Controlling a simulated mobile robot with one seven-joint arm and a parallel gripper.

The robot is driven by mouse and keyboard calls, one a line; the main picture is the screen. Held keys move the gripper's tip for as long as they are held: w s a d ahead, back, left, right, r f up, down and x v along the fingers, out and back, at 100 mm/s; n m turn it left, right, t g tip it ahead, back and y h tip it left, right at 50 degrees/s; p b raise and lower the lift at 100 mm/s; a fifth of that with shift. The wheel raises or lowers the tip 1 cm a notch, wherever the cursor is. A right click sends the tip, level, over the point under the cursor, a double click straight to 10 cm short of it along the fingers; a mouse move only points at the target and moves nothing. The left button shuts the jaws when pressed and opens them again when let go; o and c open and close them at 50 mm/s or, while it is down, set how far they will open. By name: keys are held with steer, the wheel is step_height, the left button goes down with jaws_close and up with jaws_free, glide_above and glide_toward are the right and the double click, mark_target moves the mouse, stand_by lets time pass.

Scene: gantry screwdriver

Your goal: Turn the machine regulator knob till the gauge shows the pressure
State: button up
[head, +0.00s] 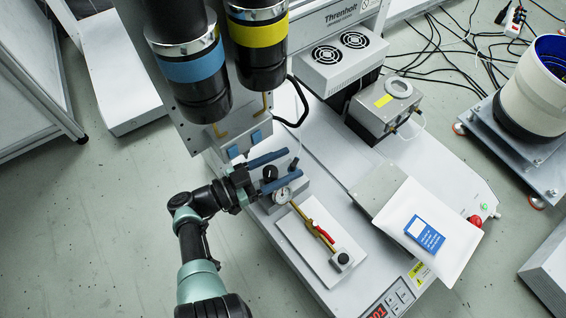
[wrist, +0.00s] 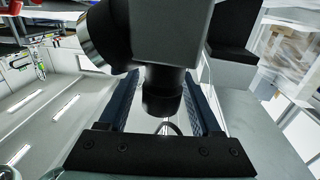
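The black regulator knob (head: 270,172) stands beside the small round gauge (head: 283,195) on the machine. The gauge has a white face; its needle is too small to read. My gripper (head: 293,163) reaches in from the left, with its two blue fingers on either side of the knob. In the wrist view, the dark knob (wrist: 162,98) lies between the blue fingers of my gripper (wrist: 165,85), with a gap showing on each side. The gripper is open. The gauge face is not visible in the wrist view.
Brass fittings with a red-handled valve (head: 325,235) lie in front of the gauge. Two large cylinders with blue and yellow bands (head: 258,35) hang close behind my gripper.

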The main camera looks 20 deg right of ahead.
stand_by(0.4)
steer(key=s+a+b, duration=0.1)
steer(key=a+b, duration=0.1)
steer(key=a, duration=1)
steer(key=shift+s+a, duration=0.25)
steer(key=shift+a, duration=0.15)
